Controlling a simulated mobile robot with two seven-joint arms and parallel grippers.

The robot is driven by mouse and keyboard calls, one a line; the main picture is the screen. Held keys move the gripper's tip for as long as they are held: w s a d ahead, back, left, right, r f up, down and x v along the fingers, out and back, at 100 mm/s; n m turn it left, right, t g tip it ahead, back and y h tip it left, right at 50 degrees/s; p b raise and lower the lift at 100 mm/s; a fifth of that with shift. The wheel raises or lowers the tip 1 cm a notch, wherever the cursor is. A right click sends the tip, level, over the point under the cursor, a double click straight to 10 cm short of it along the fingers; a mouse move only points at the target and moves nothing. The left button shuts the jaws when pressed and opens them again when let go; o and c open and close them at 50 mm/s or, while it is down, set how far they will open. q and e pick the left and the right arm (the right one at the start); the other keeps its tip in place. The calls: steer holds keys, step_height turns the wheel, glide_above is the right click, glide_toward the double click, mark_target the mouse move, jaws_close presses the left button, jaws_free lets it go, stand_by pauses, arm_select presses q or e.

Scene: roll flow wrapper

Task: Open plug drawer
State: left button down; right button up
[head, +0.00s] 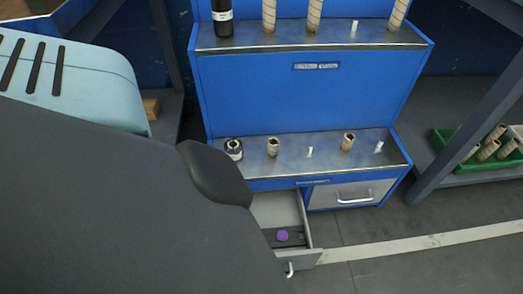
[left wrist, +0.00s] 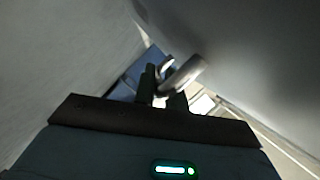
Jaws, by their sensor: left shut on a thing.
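The plug drawer (head: 305,259) stands pulled out at the lower left of the blue cabinet, with its inside visible from above. A purple plug (head: 283,236) lies inside it. Part of its silver handle (head: 290,271) shows at the edge of my dark left arm, which hides the rest of the drawer's left side. In the left wrist view my left gripper (left wrist: 163,97) is shut on the bright drawer handle (left wrist: 186,74). That view is dark, and the contact is hard to make out. My left gripper is hidden in the head view, and my right gripper is not in view.
The blue cabinet (head: 310,95) has two metal ledges with cardboard cores and black rolls. A closed grey drawer (head: 345,194) sits right of the open one. A green crate (head: 445,149) with cores stands on a shelf at right. The floor in front is clear.

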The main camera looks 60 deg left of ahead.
arm_select(q)
steer(key=shift+s+d, duration=0.15)
steer(key=c, duration=1.5)
jaws_free()
steer(key=shift+o, duration=0.2)
steer(key=shift+s, duration=0.2)
steer(key=p+v, duration=0.2)
steer(key=v, duration=0.5)
steer(key=shift+s, duration=0.2)
